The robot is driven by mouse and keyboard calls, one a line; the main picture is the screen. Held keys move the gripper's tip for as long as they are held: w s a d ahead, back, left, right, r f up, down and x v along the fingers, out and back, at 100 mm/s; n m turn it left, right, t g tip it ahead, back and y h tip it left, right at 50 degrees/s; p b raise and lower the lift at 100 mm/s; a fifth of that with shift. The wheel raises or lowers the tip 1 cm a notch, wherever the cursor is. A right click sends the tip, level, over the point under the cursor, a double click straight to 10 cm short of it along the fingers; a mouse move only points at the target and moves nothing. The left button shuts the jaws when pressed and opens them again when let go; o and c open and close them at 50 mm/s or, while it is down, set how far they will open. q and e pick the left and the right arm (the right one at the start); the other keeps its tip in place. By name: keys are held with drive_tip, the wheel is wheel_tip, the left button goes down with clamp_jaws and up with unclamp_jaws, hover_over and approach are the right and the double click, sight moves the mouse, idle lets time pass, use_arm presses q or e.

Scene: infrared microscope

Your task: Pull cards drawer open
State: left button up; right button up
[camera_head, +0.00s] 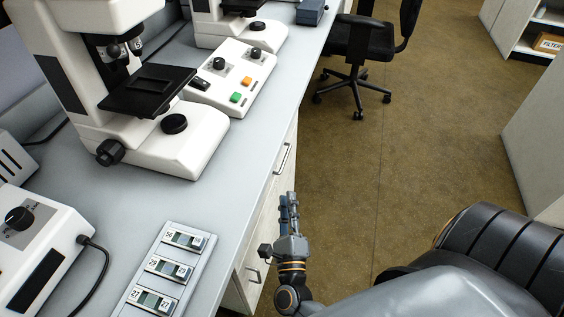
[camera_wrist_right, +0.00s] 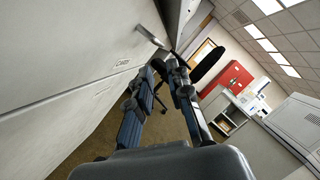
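The drawer front with a label that seems to read CARDS (camera_wrist_right: 122,63) fills the left of the right wrist view, and it looks flush with the fronts around it. A metal bar handle (camera_wrist_right: 152,38) sticks out from these fronts, just beyond my right fingertips. My right gripper (camera_wrist_right: 165,65) has its two fingers apart with a narrow gap and nothing visible between them. In the head view, my right gripper (camera_head: 289,200) is beside the bench front, between an upper handle (camera_head: 283,158) and a lower handle (camera_head: 254,273). My left gripper is not in view.
The bench top (camera_head: 225,185) carries a white microscope (camera_head: 165,140), a control box with coloured buttons (camera_head: 235,80) and a card tray (camera_head: 165,265). A black office chair (camera_head: 362,45) stands beyond.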

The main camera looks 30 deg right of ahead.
sight(285, 159)
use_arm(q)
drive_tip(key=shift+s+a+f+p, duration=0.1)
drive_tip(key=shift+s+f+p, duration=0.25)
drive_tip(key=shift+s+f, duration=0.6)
use_arm(e)
drive_tip(key=x, duration=1.2)
drive_tip(key=shift+w+d+r, duration=0.1)
drive_tip(key=shift+w+r, duration=0.05)
drive_tip(key=shift+w, duration=0.25)
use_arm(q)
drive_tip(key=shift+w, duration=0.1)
use_arm(e)
drive_tip(key=shift+c, duration=0.2)
clamp_jaws()
